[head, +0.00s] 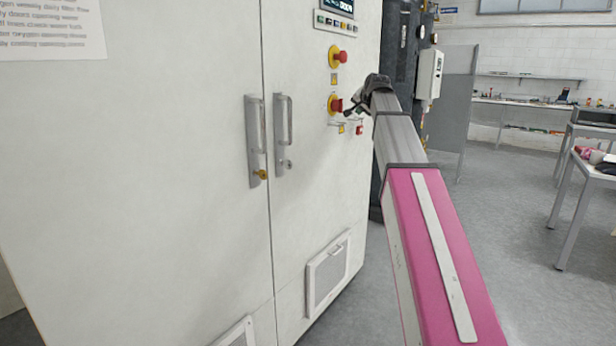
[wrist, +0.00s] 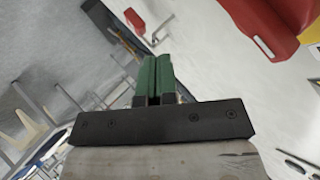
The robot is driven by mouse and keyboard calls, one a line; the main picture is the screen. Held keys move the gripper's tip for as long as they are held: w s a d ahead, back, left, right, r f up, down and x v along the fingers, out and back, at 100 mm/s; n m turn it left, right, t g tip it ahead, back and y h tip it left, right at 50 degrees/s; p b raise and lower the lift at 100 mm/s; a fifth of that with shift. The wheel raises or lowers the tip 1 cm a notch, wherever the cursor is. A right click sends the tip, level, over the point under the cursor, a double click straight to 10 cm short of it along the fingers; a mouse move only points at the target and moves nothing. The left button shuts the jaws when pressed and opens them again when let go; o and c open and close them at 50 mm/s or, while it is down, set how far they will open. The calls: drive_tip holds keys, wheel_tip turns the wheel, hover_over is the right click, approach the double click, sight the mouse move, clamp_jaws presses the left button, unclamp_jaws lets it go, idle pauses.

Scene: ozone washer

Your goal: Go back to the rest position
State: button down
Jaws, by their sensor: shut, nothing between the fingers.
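My gripper (wrist: 153,80) is shut and empty in the wrist view, its two green fingers together. In the head view my arm reaches forward along the right side of the white cabinet (head: 180,230). The gripper end (head: 357,100) is dark and small there, close to the lower red knob with a yellow collar (head: 335,104). I cannot tell whether it touches the knob. In the wrist view a large red shape (wrist: 270,22) with a yellow part beside it fills the upper right, close to the fingers but apart from them in the picture.
The cabinet has two closed doors with grey handles (head: 284,135). An upper red knob (head: 340,57) and a display panel (head: 335,22) sit above the lower knob. Behind is a dark cylinder (head: 395,45) with a grey box (head: 428,74). A table (head: 592,172) stands right; the floor between is clear.

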drive_tip(key=s+f+n+g, duration=0.15)
drive_tip(key=s+f, duration=0.25)
drive_tip(key=f, duration=0.7)
drive_tip(key=s+f+n+g, duration=0.15)
drive_tip(key=s+f, duration=0.25)
drive_tip(key=f, duration=0.7)
drive_tip(key=s+f+g, duration=0.2)
drive_tip(key=s+f, duration=0.2)
drive_tip(key=f, duration=0.8)
drive_tip(key=s+a+f+n+g+h, duration=0.1)
drive_tip(key=s+f+n+g, duration=0.3)
drive_tip(key=s+f, duration=2.1)
drive_tip(key=shift+s+g+h, duration=0.15)
drive_tip(key=shift+g+h, duration=0.25)
drive_tip(key=shift+g, duration=0.7)
